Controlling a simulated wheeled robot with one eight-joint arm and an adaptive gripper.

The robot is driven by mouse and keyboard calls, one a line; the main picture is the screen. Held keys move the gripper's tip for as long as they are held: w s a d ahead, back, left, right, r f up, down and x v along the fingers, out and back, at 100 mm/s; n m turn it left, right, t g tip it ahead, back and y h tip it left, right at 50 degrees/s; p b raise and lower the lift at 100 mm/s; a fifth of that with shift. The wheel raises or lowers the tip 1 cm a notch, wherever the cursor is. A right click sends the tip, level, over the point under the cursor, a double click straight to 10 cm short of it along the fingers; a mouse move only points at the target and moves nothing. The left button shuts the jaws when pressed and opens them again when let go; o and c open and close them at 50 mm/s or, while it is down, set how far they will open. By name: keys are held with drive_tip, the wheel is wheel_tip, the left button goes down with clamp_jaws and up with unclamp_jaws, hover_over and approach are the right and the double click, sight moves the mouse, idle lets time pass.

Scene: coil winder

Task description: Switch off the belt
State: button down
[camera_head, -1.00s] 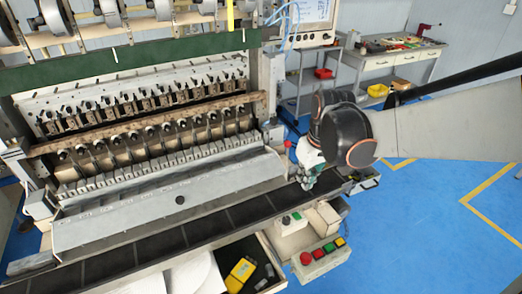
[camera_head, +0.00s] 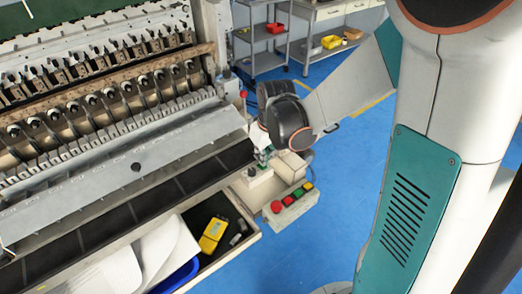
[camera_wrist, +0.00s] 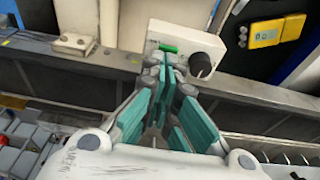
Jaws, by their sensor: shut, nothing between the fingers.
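The belt (camera_head: 130,215) is the dark strip along the front of the winding machine. At its right end sits a small pale switch box (camera_head: 257,180), partly hidden by my gripper in the head view. In the wrist view the box (camera_wrist: 190,52) shows a green button (camera_wrist: 168,48) and a black knob (camera_wrist: 201,65). My gripper (camera_head: 262,158) is over the box, shut and empty. In the wrist view its teal fingertips (camera_wrist: 166,66) are close to the green button's near side; I cannot tell whether they touch the box.
A control panel (camera_head: 292,203) with red, green and yellow buttons stands right of the switch box. The winding machine (camera_head: 100,110) fills the left.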

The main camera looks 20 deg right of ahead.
idle(0.3)
drive_tip(key=shift+s+d+f+t+y+b, duration=0.1)
drive_tip(key=shift+s+f+t+y+b, duration=0.2)
drive_tip(key=shift+s+f+t+b, duration=0.3)
drive_tip(key=shift+s+d+t+b, duration=0.15)
drive_tip(key=shift+t+b, duration=0.5)
drive_tip(key=shift+t, duration=0.25)
drive_tip(key=shift+r, duration=0.15)
drive_tip(key=shift+w, duration=0.35)
drive_tip(key=shift+w+a+r, duration=0.1)
drive_tip(key=shift+w+a, duration=0.15)
drive_tip(key=shift+w, duration=0.15)
drive_tip(key=shift+w+r, duration=0.1)
drive_tip(key=shift+r, duration=0.05)
